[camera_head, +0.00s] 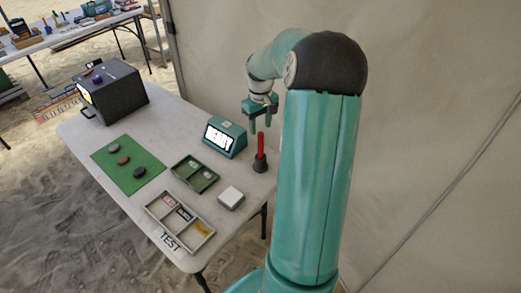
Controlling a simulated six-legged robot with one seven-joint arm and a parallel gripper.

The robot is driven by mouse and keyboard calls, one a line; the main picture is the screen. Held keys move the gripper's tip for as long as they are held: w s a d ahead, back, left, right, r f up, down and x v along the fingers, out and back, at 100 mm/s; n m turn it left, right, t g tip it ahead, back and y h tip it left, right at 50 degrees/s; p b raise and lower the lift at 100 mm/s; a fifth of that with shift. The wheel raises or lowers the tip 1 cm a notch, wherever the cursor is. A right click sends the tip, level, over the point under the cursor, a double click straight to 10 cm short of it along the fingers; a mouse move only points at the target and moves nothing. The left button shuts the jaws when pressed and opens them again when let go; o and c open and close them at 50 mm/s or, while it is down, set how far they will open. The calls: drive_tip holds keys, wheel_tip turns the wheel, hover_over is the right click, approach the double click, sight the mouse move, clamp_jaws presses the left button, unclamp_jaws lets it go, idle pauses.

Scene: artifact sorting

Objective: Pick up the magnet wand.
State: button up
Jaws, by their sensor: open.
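The magnet wand, a red rod (260,144) standing upright in a dark round base (259,164), is near the right edge of the white table (110,150). My gripper (262,124) is open and points down. In the picture its fingers lie just above the top of the red rod. I cannot tell how far apart they are in depth. Nothing shows between the fingers.
A teal device with a lit screen (222,139) stands left of the wand. A green tray (194,185), a white block (231,195), a labelled tray (152,213), a green mat with stones (138,185) and a black box (122,105) share the table. A tent wall (430,150) is at right.

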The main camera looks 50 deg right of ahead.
sight(260, 143)
wheel_tip(260, 143, down, 9)
drive_tip(key=shift+s+a+r, duration=0.1)
drive_tip(key=shift+a+r, duration=0.05)
drive_tip(key=shift+r, duration=0.05)
drive_tip(key=c, duration=1)
